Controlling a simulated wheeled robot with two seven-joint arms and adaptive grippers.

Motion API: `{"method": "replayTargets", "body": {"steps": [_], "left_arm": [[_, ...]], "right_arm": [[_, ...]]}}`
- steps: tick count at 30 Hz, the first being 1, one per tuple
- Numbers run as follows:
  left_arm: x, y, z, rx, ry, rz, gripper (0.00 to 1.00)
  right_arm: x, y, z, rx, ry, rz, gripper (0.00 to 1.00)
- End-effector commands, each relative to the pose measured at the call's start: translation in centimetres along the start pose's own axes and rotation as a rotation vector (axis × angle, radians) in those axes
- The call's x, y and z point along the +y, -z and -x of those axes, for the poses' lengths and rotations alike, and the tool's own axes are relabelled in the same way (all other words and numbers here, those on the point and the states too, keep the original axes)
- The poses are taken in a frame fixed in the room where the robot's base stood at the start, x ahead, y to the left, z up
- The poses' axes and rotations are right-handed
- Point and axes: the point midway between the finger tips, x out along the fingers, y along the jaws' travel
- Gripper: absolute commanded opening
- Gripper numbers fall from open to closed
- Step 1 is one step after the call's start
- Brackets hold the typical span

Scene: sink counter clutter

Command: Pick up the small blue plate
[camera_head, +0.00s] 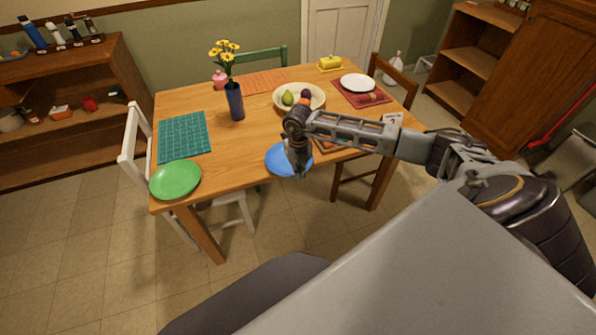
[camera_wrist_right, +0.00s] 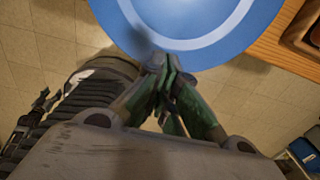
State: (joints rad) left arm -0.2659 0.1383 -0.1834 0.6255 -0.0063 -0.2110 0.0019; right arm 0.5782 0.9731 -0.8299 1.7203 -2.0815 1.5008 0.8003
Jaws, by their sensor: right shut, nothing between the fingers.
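The small blue plate (camera_head: 277,160) lies at the near edge of the wooden table in the head view, partly hidden by my right gripper (camera_head: 299,172). In the right wrist view the blue plate (camera_wrist_right: 215,52) fills the top, with a paler ring on it. My right gripper (camera_wrist_right: 166,66) is shut and empty, with its fingertips at or just over the plate's near rim. I cannot tell whether they touch it. My left gripper is not in view.
On the wooden table (camera_head: 228,172) are a green plate (camera_head: 175,180), a teal mat (camera_head: 184,137), a dark blue vase (camera_head: 235,101) with yellow flowers, a fruit bowl (camera_head: 312,102) and a white plate (camera_head: 357,83). A white chair (camera_head: 133,146) stands at the left.

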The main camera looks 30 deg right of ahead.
Motion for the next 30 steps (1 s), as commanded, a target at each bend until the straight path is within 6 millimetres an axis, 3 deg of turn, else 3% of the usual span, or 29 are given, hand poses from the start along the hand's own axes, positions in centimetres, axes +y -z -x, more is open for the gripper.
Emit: {"method": "replayTargets", "body": {"steps": [6, 16, 30], "left_arm": [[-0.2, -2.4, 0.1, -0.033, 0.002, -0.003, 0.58], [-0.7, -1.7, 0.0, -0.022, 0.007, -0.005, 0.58], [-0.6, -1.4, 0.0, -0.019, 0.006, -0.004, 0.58]], "right_arm": [[0.0, 0.0, 0.1, 0.000, 0.000, 0.000, 0.00], [0.0, -0.1, 1.1, -0.001, 0.000, 0.000, 0.00], [0.0, -0.1, 7.3, -0.003, -0.001, 0.000, 0.00]]}}
